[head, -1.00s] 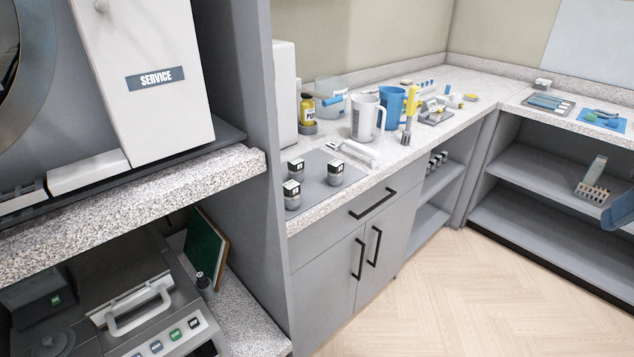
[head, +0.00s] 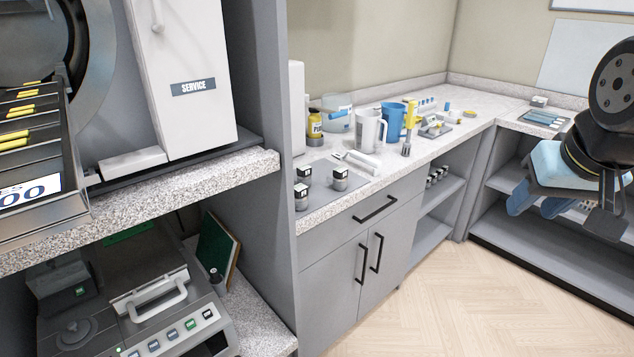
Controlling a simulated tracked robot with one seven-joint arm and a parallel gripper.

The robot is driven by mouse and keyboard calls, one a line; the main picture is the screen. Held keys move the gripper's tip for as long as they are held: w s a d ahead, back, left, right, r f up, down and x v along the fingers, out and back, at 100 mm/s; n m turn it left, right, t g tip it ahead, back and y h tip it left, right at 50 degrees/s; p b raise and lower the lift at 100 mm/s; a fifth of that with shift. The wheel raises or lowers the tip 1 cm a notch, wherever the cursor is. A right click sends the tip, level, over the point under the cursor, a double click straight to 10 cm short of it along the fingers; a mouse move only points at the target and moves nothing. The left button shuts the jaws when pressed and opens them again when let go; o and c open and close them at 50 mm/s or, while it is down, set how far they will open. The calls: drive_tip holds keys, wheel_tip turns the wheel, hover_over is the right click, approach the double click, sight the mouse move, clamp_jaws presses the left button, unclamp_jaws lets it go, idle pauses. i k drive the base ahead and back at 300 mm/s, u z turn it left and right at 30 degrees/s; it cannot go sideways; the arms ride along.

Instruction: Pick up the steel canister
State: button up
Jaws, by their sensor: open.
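Three small steel canisters with dark lids and white labels stand upright at the near left end of the back counter: one at the back (head: 304,175), one to its right (head: 340,179) and one in front (head: 301,198). I cannot tell which one the task means. My gripper (head: 537,203) is at the right side of the head view, open and empty, with its blue fingers pointing down. It is well apart from the canisters, in front of the right-hand shelves.
A grey mat (head: 322,187) lies under the canisters. A white jug (head: 369,131), a blue jug (head: 394,122) and a yellow-handled tool (head: 409,128) stand behind. A grey cabinet side (head: 262,90) rises left of them. The wood floor (head: 420,300) is clear.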

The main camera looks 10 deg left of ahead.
sight(339, 174)
drive_tip(key=z, duration=0.05)
drive_tip(key=i, duration=1)
drive_tip(key=u, duration=0.1)
